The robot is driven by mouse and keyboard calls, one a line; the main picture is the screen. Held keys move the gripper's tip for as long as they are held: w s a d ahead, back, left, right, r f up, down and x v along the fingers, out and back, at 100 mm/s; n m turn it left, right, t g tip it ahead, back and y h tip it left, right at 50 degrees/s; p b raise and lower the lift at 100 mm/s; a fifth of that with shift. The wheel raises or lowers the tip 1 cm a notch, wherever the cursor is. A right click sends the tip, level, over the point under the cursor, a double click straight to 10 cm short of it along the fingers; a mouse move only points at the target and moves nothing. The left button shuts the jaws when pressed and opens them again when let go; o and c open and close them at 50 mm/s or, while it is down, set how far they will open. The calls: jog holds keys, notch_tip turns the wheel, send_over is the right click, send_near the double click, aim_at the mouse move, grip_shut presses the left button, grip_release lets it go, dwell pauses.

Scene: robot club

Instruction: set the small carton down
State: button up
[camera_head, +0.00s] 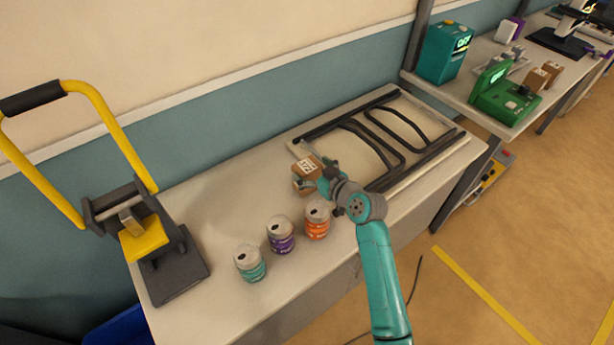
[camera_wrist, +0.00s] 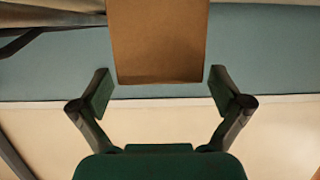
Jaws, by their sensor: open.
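The small carton (camera_head: 307,165) is brown with a white label on top. It stands on the workbench (camera_head: 205,205) near the left end of the folded frame. My gripper (camera_head: 319,178) is just to its right and front in the head view, and partly covers it. In the wrist view the carton (camera_wrist: 158,40) shows as a plain brown face at the top centre, between and beyond the fingertips. The fingers of my gripper (camera_wrist: 159,80) are spread, with a visible gap on both sides of the carton. The carton's underside is hidden.
Orange (camera_head: 317,220), purple (camera_head: 281,236) and teal (camera_head: 250,264) cans stand in front of the carton. A black tubular frame (camera_head: 403,135) on a pale panel lies to the right. A yellow-handled press (camera_head: 165,255) stands at the left. Bare bench lies between press and carton.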

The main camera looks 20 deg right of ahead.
jog(key=c, duration=1.7)
